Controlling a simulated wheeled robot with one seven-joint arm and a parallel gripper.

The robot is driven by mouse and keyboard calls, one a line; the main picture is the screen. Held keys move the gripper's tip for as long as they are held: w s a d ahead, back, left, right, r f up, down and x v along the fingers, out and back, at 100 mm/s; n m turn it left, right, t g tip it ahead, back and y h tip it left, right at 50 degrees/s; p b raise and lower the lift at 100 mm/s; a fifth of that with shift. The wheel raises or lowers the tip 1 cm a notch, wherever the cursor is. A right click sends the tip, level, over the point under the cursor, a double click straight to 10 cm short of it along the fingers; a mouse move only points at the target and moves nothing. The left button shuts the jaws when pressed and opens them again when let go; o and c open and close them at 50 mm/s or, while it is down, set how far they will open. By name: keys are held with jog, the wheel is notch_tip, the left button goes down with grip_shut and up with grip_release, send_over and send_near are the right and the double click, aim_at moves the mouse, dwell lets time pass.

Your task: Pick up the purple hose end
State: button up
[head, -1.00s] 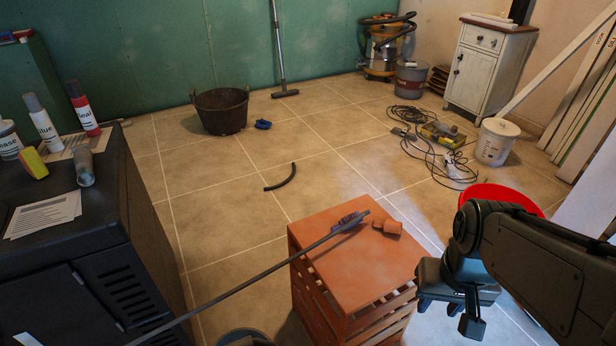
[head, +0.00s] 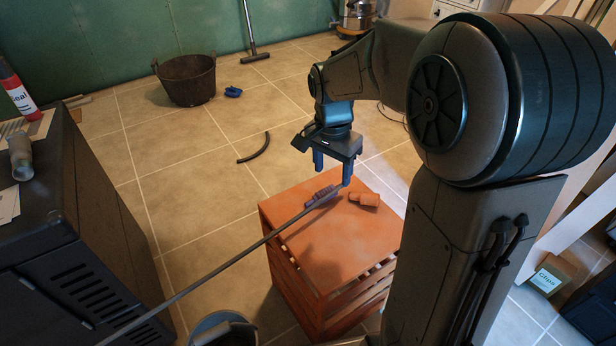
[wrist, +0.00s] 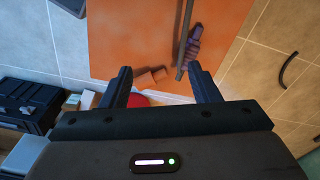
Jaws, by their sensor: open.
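The purple hose end (head: 321,197) lies on top of the orange crate (head: 322,244), near its back edge. It shows in the wrist view (wrist: 194,44) close to the right finger. A long grey rod (head: 230,248) runs beside it, partly covering it in the wrist view; whether they touch I cannot tell. My gripper (head: 333,174) is open, fingers pointing down, above the crate's back edge near the hose end. In the wrist view, my gripper (wrist: 160,74) has nothing held between its fingers.
A small orange fitting (head: 364,199) lies on the crate to the right of the hose end. The grey rod extends from the crate to the lower left. A dark cabinet (head: 100,235) stands at left, and a bucket (head: 222,328) is in front. Tiled floor behind the crate is mostly clear.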

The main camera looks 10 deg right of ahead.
aim_at(325, 191)
jog(key=w+f+m, duration=0.3)
jog(key=w+m, duration=0.2)
jog(key=w, duration=0.3)
jog(key=shift+y, duration=0.3)
jog(key=f+b, duration=0.1)
jog(key=f, duration=0.1)
jog(key=f+b, duration=0.1)
jog(key=f, duration=0.2)
jog(key=f+b, duration=0.2)
jog(key=f, duration=0.1)
jog(key=shift+s+d+f, duration=0.15)
jog(key=shift+s+d, duration=0.05)
jog(key=shift+d, duration=0.2)
jog(key=f+b, duration=0.3)
jog(key=f, duration=0.2)
jog(key=shift+w+f, duration=0.15)
jog(key=shift+w, duration=0.05)
grip_shut()
jog(key=shift+r, duration=0.2)
